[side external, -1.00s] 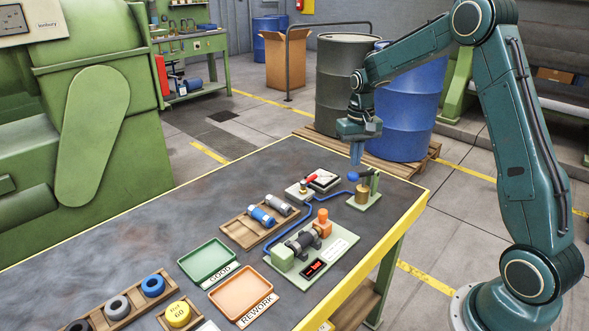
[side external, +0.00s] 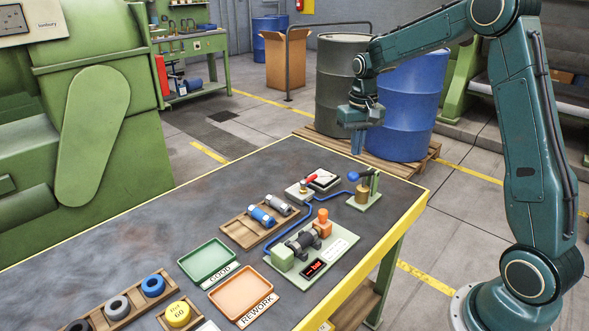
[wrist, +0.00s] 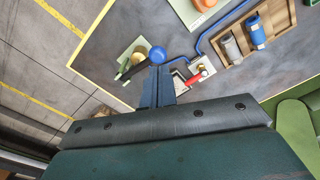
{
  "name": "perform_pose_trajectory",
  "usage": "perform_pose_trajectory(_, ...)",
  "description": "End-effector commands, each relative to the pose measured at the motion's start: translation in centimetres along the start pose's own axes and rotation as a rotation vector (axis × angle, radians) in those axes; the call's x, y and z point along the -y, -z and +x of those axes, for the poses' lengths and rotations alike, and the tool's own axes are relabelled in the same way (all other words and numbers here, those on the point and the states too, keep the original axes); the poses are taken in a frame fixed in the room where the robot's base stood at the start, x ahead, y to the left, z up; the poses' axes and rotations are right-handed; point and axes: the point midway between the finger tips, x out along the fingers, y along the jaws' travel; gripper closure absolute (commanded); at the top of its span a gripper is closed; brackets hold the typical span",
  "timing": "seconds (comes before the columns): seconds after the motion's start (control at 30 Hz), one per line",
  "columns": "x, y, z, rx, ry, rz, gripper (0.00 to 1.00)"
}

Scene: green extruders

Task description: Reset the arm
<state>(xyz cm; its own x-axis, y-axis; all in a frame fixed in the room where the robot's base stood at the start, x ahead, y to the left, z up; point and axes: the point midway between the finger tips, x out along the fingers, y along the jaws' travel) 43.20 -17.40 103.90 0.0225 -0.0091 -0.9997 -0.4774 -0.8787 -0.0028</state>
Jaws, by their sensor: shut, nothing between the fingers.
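My gripper (side external: 358,142) is shut and empty, with its blue fingers pointing down above the far end of the workbench (side external: 130,225). In the wrist view its closed fingers (wrist: 158,86) show at the middle. Below and beside it stands a small green stand (side external: 364,199) with a brass cylinder and a blue ball knob (side external: 353,176). A small unit with a red lever (side external: 310,179) sits to its left. None of these touches the fingers, as far as I can see.
A wooden tray (side external: 236,229) holds a blue and a grey cylinder. A green GOOD tray (side external: 207,262), an orange REWORK tray (side external: 241,292) and a test fixture (side external: 318,262) lie nearer. Drums (side external: 405,110) stand behind the bench.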

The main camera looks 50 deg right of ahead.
Motion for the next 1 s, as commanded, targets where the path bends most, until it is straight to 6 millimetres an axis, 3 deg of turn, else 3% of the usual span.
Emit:
perform_pose_trajectory(0.5, 3.6, -8.9, -8.3, -0.145, 0.026, -0.155, 1.00)
perform_pose_trajectory(1.0, 4.6, -19.4, -12.3, -0.291, 0.065, -0.310, 1.00)
